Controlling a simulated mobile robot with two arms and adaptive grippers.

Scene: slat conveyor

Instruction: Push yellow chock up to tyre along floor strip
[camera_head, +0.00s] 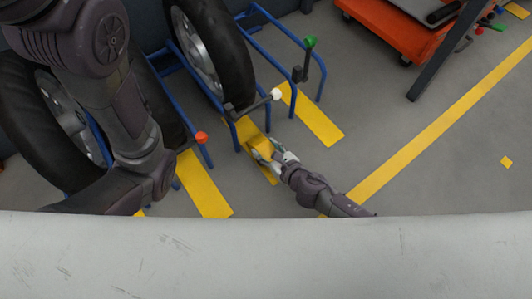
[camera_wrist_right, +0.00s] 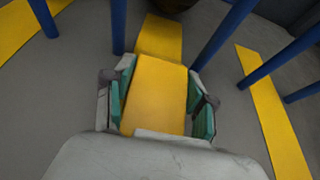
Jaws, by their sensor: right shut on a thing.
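The yellow chock (camera_wrist_right: 155,95) sits between the teal-padded fingers of my right gripper (camera_wrist_right: 160,103), which is shut on its sides. In the head view my right gripper (camera_head: 266,156) reaches in from the lower right, low over a yellow floor strip (camera_head: 246,131). The strip (camera_wrist_right: 160,38) continues beyond the chock in the wrist view. The nearest tyre (camera_head: 217,50) stands upright in a blue rack past the strip's far end; only a dark edge shows at the top of the wrist view. A stretch of strip separates chock and tyre. My left gripper is not visible.
Blue rack posts (camera_wrist_right: 222,35) and (camera_wrist_right: 118,27) stand on both sides of the strip. Levers with a white knob (camera_head: 276,95), a red knob (camera_head: 201,137) and a green knob (camera_head: 310,42) stick out nearby. An orange cart (camera_head: 385,30) is at the upper right.

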